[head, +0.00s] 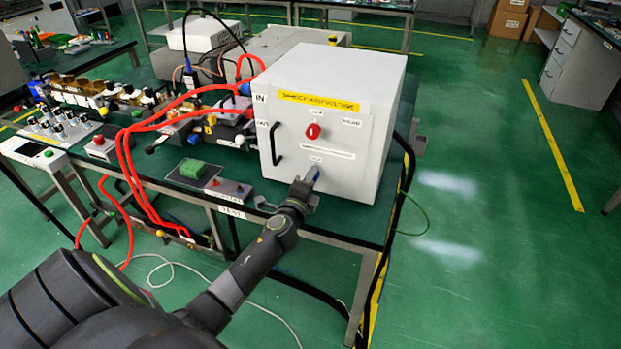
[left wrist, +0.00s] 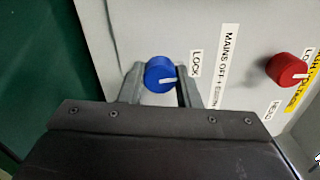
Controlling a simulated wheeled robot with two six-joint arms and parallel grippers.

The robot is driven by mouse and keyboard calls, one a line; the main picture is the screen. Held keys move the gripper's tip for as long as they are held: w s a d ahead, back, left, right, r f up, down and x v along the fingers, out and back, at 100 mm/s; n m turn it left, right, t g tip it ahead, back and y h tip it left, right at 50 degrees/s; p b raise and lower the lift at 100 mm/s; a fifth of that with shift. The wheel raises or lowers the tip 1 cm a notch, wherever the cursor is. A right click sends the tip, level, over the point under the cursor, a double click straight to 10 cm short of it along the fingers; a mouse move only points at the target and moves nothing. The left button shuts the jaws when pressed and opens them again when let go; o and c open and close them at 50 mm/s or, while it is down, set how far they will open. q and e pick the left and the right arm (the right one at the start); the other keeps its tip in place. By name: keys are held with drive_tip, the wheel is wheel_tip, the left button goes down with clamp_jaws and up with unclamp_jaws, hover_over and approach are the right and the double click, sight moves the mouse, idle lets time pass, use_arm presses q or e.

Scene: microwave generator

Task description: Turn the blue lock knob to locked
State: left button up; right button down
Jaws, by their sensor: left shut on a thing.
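The blue lock knob (left wrist: 160,75) is on the grey front panel, beside a label reading LOCK (left wrist: 196,64). In the head view only a small blue part of the knob (head: 316,174) shows behind my gripper. My left gripper (head: 308,181) reaches the lower front of the white cabinet. In the left wrist view its two fingers (left wrist: 158,86) are on both sides of the knob, shut on it. My right gripper is in neither view.
The white cabinet (head: 375,90) stands on the bench's right end. Its panel has a red knob (head: 313,131) above and a black handle (head: 277,143) at left. Floor at right is open.

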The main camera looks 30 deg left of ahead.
use_arm(q)
drive_tip(key=shift+m, duration=0.5)
drive_tip(key=shift+f, duration=0.1)
drive_tip(key=o, duration=1)
drive_tip(key=shift+s, duration=0.1)
drive_tip(key=v, duration=1.7)
drive_tip(key=shift+s, duration=0.15)
